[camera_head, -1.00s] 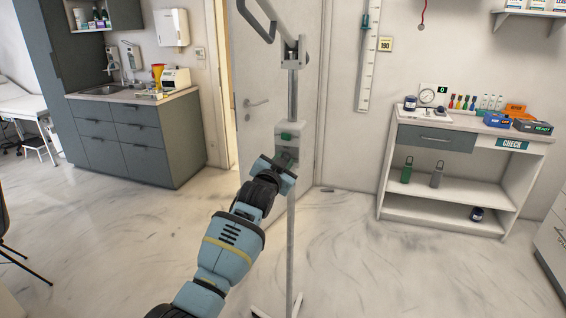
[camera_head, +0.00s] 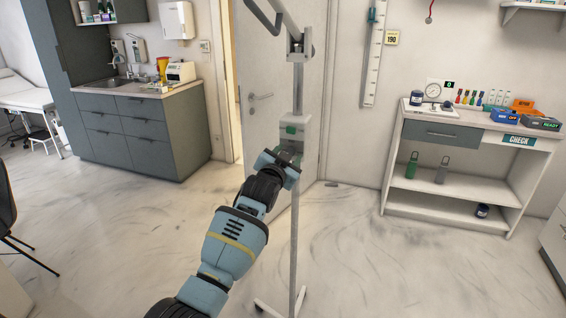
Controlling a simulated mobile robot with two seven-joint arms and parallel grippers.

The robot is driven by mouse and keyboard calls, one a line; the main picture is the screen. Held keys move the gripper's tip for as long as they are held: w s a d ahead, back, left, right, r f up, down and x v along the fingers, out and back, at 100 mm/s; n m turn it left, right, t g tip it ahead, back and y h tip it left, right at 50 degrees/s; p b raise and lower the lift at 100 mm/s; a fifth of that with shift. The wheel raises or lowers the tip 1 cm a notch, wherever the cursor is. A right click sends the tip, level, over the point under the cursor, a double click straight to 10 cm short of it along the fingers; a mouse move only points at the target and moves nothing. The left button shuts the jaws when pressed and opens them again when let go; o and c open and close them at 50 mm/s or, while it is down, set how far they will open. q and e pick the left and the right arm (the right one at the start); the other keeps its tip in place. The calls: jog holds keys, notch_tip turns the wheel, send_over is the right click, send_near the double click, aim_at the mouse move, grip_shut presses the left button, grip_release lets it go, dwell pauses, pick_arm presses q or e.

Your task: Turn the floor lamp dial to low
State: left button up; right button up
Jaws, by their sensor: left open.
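The floor lamp (camera_head: 298,88) stands in front of me, its thin pole rising from a base on the floor. A pale control box (camera_head: 295,122) with a green patch sits on the pole. My left gripper (camera_head: 288,154) is open at the lower part of this box. The gripper and wrist cover that part, so I cannot make out the dial or its setting, nor whether the fingers touch it. My right gripper is not in view.
A door (camera_head: 262,75) stands behind the lamp. A grey cabinet with a sink (camera_head: 140,130) is at the left. A white shelf unit (camera_head: 405,150) with bottles and boxes stands at the right. The floor around the lamp is clear.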

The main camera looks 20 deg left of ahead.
pick_arm(q)
jog(key=s, duration=0.7)
jog(key=shift+s+a, duration=0.15)
dwell(0.4)
jog(key=s+f+g, duration=0.1)
jog(key=s+f, duration=0.4)
jog(key=f, duration=0.3)
jog(key=s+f+n+g, duration=0.1)
jog(key=s+f+g, duration=0.1)
jog(key=s+f, duration=0.5)
jog(key=s+f+g, duration=0.1)
jog(key=s+f, duration=0.3)
jog(key=f, duration=0.6)
jog(key=s+f+g, duration=0.1)
jog(key=s+f, duration=0.3)
jog(key=s, duration=0.5)
jog(key=s+f+n+g+h, duration=0.1)
jog(key=s+f, duration=0.4)
jog(key=s, duration=0.5)
jog(key=s+f+n+g, duration=0.1)
jog(key=s+f, duration=0.4)
jog(key=s, duration=0.5)
jog(key=shift+d+g, duration=0.45)
jog(key=shift+g, duration=0.25)
